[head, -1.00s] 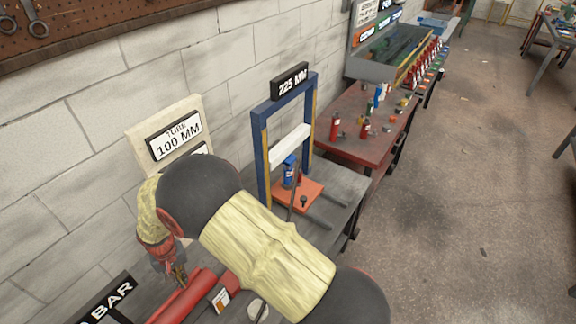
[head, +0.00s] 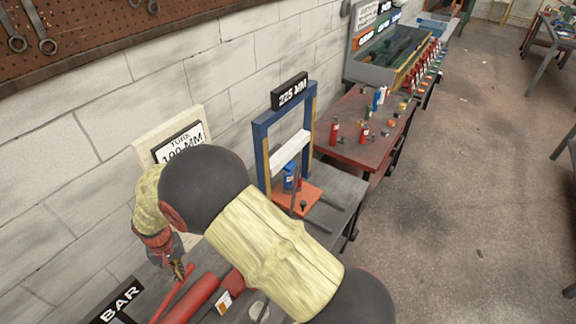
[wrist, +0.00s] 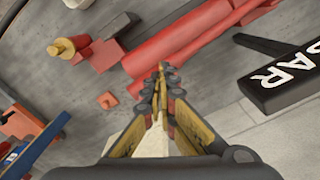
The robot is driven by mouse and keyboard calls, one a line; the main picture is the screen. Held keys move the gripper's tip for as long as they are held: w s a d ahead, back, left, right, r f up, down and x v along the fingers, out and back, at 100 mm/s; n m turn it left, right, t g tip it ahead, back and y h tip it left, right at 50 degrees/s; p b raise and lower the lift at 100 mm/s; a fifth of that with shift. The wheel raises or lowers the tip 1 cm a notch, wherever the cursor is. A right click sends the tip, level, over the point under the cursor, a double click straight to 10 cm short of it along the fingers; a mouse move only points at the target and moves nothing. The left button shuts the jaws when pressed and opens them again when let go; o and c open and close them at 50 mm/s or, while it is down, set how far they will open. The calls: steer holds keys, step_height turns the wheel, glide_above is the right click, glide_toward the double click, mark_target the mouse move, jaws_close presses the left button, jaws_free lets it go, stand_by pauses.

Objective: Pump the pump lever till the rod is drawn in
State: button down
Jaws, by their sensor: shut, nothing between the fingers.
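The pump is a long red body (head: 197,295) lying on the grey bench; it also shows in the wrist view (wrist: 185,38). Its lever is a thinner red bar (head: 172,294) beside the body, with its far end at my gripper (head: 178,271). In the wrist view the lever (wrist: 225,42) crosses just beyond my fingertips (wrist: 161,78). The fingers are closed together with nothing between them, and I cannot tell whether they touch the lever. A yellow cylinder end (wrist: 62,47) sits beside the red block; I cannot tell whether it is the rod.
A black BAR sign (head: 118,302) stands close left of the pump. A TUBE sign (head: 180,140) leans at the wall behind my arm. A blue press frame (head: 262,150) with an orange base stands to the right. Clear floor lies further right.

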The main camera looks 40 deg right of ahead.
steer(key=shift+f, duration=0.15)
stand_by(0.6)
steer(key=shift+f+b, duration=2.7)
steer(key=shift+f, duration=1.7)
steer(key=shift+r+p, duration=2.75)
steer(key=shift+r, duration=1.75)
steer(key=shift+r+p, duration=1.55)
steer(key=shift+r, duration=0.95)
